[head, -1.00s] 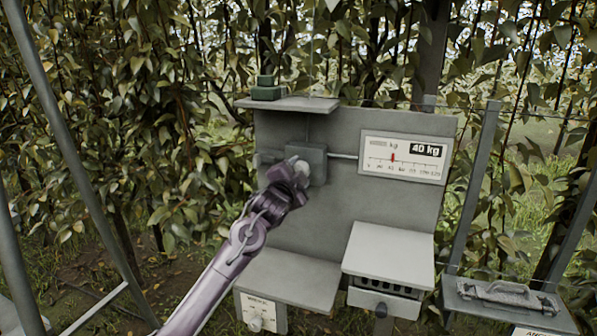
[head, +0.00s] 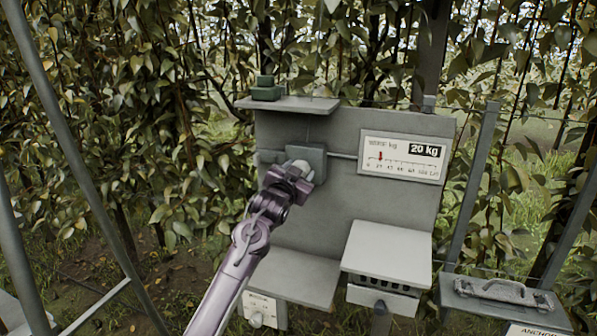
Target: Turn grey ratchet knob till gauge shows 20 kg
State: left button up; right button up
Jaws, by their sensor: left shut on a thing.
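The grey ratchet knob (head: 301,168) sits on the front of a dark grey ratchet box (head: 318,158) fixed to the grey board. My left gripper (head: 297,177) is shut on the knob, and its fingers hide part of it. The white gauge (head: 402,157) is to the right of the box, joined to it by a thin rod. Its dark display reads 20 kg, and its red pointer stands near the left part of the scale. My right gripper is not in view.
A shelf (head: 288,104) with a green block (head: 266,89) is above the knob. Grey posts and wires flank the board, with leaves behind.

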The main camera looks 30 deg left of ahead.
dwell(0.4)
pick_arm(q)
jog(key=o, duration=1)
jog(key=shift+c, duration=0.2)
jog(key=shift+s, duration=0.1)
jog(key=shift+s+d+f, duration=0.1)
jog(key=shift+s, duration=0.15)
jog(key=b+v, duration=0.2)
jog(key=v, duration=0.5)
jog(key=shift+b, duration=0.4)
